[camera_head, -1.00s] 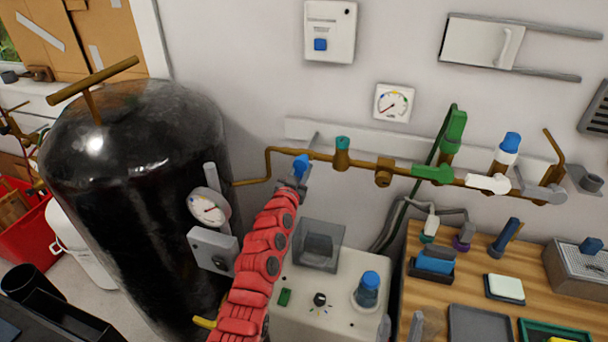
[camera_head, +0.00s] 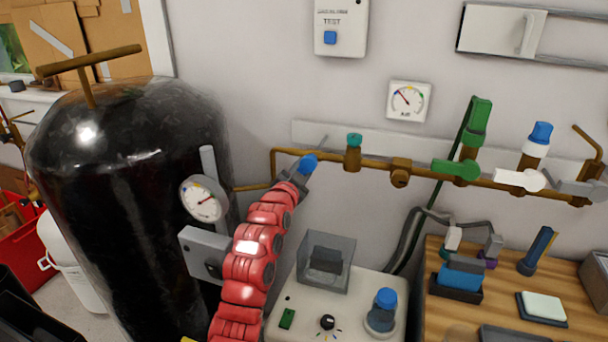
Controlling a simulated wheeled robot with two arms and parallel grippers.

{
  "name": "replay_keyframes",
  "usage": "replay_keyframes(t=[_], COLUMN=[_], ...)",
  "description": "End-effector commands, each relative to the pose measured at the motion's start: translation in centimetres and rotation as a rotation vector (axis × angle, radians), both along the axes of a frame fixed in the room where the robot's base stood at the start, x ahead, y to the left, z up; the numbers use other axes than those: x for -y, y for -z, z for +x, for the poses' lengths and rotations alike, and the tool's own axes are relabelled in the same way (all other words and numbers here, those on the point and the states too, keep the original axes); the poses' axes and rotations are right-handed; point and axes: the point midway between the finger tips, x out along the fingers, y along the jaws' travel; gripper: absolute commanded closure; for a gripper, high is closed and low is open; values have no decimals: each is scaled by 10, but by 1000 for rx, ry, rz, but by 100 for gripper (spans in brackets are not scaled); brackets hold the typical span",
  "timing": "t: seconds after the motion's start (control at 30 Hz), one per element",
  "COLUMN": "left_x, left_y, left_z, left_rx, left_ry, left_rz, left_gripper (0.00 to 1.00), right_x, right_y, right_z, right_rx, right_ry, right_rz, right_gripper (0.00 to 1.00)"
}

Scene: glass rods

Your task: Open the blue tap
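The blue tap (camera_head: 308,164) is a small blue handle at the left end of the brown wall pipe (camera_head: 376,163). My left gripper (camera_head: 301,177), at the end of a red segmented arm rising from the bottom, is at the tap, with its dark tip right by the blue handle. The arm and gripper hide the lower part of the tap. The fingers are too small and covered to show whether they are open or shut on the handle. My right gripper is not in view.
A large black tank (camera_head: 120,200) with a gauge (camera_head: 202,199) stands left of the arm. Teal (camera_head: 353,140), green (camera_head: 456,168) and white (camera_head: 520,180) taps sit further right on the pipe. A pale machine (camera_head: 345,300) and wooden bench (camera_head: 500,301) stand below.

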Motion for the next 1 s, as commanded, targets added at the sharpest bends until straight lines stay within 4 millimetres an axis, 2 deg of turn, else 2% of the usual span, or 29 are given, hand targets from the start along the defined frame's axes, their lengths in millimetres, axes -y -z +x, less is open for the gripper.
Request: replay_keyframes(t=[0.27,0.3,0.43,0.83,1.0], left_x=[0,0,0,-1,0], left_y=[1,1,0,-2,-7], left_z=[0,0,0,0,0], left_rx=[-3,-2,-2,3,-10], left_ry=[0,1,0,-1,-2], left_rz=[0,0,-1,-3,-39], left_gripper=[100,62,39,39,39], right_x=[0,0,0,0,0], right_y=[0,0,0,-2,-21], right_z=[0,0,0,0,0], right_rx=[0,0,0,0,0], right_ry=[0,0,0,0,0], right_rz=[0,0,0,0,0], right_gripper=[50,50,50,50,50])
